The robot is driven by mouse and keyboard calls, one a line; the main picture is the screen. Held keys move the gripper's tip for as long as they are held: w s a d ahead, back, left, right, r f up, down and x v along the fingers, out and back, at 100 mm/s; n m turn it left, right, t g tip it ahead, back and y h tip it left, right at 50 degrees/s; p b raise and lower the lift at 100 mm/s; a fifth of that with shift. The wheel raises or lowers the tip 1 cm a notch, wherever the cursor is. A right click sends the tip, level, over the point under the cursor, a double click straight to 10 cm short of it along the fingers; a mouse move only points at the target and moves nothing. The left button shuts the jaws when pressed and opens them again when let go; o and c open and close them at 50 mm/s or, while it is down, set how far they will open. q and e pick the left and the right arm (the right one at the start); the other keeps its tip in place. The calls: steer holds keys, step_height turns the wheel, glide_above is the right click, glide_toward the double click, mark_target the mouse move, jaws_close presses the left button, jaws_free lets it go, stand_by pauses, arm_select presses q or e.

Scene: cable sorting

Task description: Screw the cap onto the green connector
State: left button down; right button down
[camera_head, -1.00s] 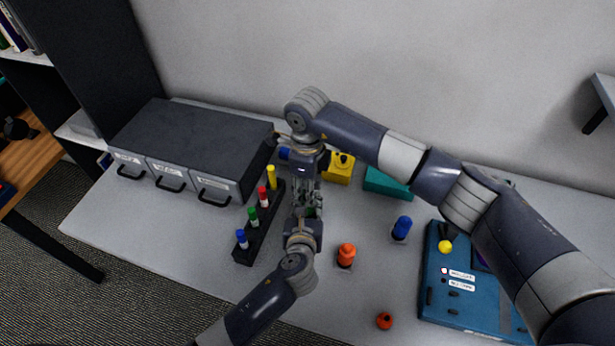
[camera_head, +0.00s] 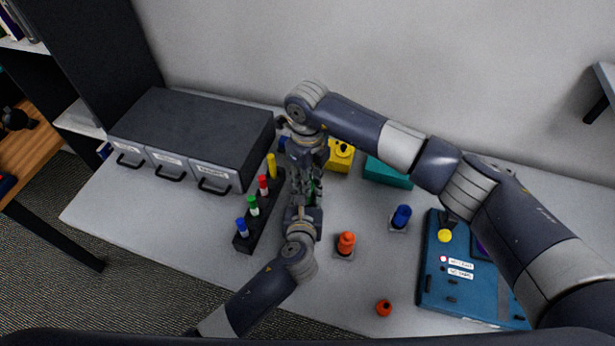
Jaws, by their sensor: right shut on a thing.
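My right gripper (camera_head: 312,183) points down over the middle of the table and is shut on a small green piece (camera_head: 314,190). That piece is mostly hidden between the fingers, so I cannot tell cap from connector there. My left gripper (camera_head: 306,208) reaches up from below, close under the right one. Its fingers are partly hidden, and I cannot tell whether they are open or shut. Another green piece (camera_head: 252,205) stands upright in the black rack (camera_head: 259,228), left of both grippers.
The rack also holds blue, red and yellow pieces. A grey drawer box (camera_head: 190,135) stands at back left. An orange connector (camera_head: 346,243), a loose orange cap (camera_head: 384,308), a blue connector (camera_head: 401,217) and a blue panel (camera_head: 450,285) lie to the right. Yellow and teal blocks stand behind.

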steer(key=m, duration=0.5)
steer(key=c, duration=1.3)
jaws_free()
steer(key=shift+r, duration=0.1)
step_height(320, 180, up, 12)
steer(key=shift+f, duration=0.1)
arm_select(q)
steer(key=c, duration=1.2)
jaws_free()
